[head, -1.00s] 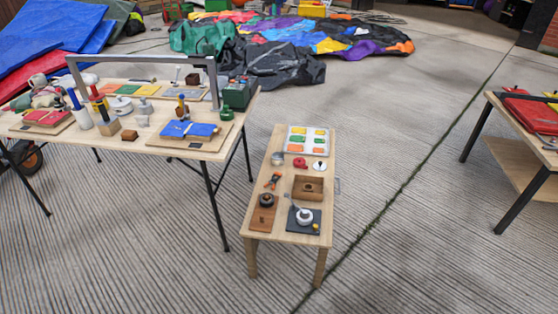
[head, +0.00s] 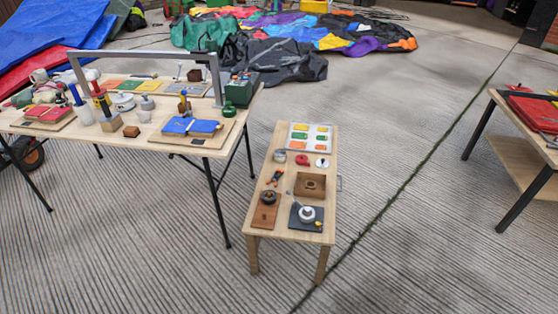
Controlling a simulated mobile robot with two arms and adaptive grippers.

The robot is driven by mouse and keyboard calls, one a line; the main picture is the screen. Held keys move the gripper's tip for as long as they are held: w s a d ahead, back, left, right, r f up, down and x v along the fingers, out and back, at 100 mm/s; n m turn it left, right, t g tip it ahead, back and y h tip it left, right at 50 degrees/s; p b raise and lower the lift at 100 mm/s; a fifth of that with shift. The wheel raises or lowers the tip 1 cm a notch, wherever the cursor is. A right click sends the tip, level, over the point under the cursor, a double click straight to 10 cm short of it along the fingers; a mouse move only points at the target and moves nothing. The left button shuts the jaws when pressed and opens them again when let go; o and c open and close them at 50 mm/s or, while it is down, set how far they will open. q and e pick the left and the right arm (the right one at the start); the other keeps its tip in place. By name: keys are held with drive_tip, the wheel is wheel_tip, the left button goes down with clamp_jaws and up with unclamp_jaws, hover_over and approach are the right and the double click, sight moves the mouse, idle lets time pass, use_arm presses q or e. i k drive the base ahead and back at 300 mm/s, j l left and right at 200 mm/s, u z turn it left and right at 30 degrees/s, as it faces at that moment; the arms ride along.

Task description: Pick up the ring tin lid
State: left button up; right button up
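A small white round disc with a dark centre (head: 322,163) lies at the right side of the low wooden bench (head: 262,228), below the tray of coloured patches. It looks like a lid, but it is too small to tell for sure that it is the ring tin lid. A small round grey tin (head: 279,156) stands at the bench's left edge, with a red ring-shaped thing (head: 302,160) between them. A white round tin (head: 123,102) also stands on the long table at left. Neither of my grippers shows in the head view.
The bench also holds a patch tray (head: 309,137), an open wooden box (head: 310,185), a dark round pot on a brown board (head: 268,198) and a white pot on a dark mat (head: 306,214). Another table (head: 530,160) stands at right. Concrete floor around the bench is clear.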

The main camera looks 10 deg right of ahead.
sight(322, 163)
drive_tip(key=i+l+u, duration=0.25)
drive_tip(key=l+u, duration=0.2)
drive_tip(key=l, duration=0.25)
drive_tip(key=i+l+u, duration=0.15)
drive_tip(key=l+u, duration=0.3)
drive_tip(key=l, duration=0.3)
drive_tip(key=l+u, duration=0.45)
drive_tip(key=l, duration=0.3)
